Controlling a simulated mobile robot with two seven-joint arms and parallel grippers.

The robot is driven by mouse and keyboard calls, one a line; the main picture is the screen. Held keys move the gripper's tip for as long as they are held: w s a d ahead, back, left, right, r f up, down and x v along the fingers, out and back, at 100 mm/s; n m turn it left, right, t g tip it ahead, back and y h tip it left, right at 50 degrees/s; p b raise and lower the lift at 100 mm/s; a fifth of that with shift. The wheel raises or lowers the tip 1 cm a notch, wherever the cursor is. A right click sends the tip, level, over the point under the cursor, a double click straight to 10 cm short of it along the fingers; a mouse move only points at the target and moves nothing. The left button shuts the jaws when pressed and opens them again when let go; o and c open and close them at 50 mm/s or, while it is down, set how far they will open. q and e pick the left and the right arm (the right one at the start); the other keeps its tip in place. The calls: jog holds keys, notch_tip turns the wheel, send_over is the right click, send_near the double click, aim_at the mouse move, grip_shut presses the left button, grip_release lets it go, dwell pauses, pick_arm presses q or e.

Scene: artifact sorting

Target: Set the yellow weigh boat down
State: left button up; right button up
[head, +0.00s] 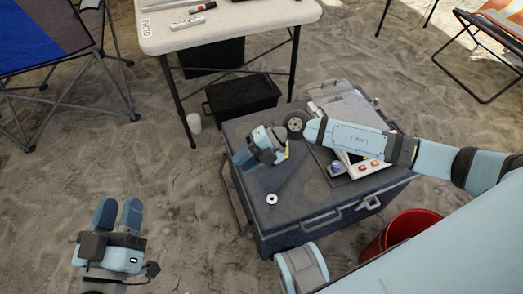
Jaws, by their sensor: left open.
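A narrow yellow sliver (286,151) shows at the right edge of my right gripper, over the dark grey chest top. It is too small and too covered to tell whether it is the yellow weigh boat. My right gripper (244,156) is low over the left part of the chest top, its arm reaching in from the right. Whether its fingers are open or shut, or hold anything, cannot be made out. My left gripper (118,213) is open and empty over the sand at lower left, well apart from the chest.
The dark grey chest (310,205) carries a small white ring (272,198) and a light panel (352,182) with small coloured pieces. A red bucket (408,226) stands at its right. A white table (228,32), black crate (243,98) and white cup (194,123) are behind.

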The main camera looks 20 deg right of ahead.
jog(key=s+a+r+m+t+y, duration=0.3)
jog(key=a+r+m+t+y, duration=0.15)
jog(key=r, duration=0.25)
jog(key=s+a+r+m+t+y, duration=0.35)
jog(key=r+m+t, duration=0.2)
jog(key=r, duration=0.25)
jog(key=s+d+m+t+h, duration=0.2)
jog(key=m+h, duration=0.3)
jog(key=m, duration=0.4)
jog(key=s+d+r+m+t+h, duration=0.1)
jog(key=d+m+t+h, duration=0.3)
jog(key=m, duration=0.5)
jog(key=s+h, duration=0.1)
jog(key=h, duration=0.1)
jog(key=shift+d+r+t+h, duration=0.25)
jog(key=shift+d+t+h, duration=0.05)
jog(key=shift+d+t, duration=0.1)
